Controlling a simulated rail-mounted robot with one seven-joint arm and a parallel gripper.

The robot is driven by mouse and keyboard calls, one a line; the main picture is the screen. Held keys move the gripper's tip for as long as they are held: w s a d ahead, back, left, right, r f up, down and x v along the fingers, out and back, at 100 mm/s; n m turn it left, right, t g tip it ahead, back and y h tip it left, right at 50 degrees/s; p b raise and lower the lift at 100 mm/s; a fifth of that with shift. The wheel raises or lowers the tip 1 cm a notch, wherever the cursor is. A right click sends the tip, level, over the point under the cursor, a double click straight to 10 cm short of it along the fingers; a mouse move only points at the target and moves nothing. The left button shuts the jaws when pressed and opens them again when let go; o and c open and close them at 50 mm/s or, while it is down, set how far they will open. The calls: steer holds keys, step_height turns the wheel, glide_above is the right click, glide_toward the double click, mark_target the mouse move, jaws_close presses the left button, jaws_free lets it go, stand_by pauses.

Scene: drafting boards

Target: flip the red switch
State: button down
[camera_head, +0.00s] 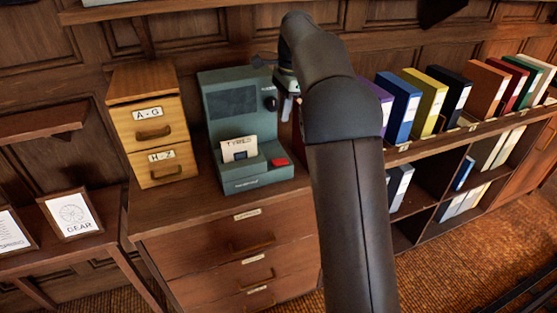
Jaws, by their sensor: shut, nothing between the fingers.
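The red switch (280,162) sits on the low front ledge of a grey-green machine (222,122), to the right of a card reading "TYRES" (238,149). The machine stands on a wooden drawer cabinet. My gripper (287,112) is shut and empty, pointing down above and slightly right of the red switch, near the machine's dark knob (270,103). It is apart from the switch. My arm covers the area to the right of the machine.
A small wooden two-drawer box (150,131) marked A-G and H-Z stands left of the machine. Several coloured binders (428,95) line a shelf (440,139) at right. A framed GEAR picture (72,213) stands at far left. The cabinet top (165,211) is clear in front.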

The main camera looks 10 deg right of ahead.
mark_target(276, 162)
steer(key=shift+r, duration=0.1)
steer(key=f, duration=0.4)
steer(key=a+f, duration=0.1)
steer(key=f, duration=0.4)
steer(key=a+f, duration=0.1)
steer(key=f, duration=0.4)
steer(key=shift+s+p, duration=0.15)
steer(key=shift+p, duration=0.2)
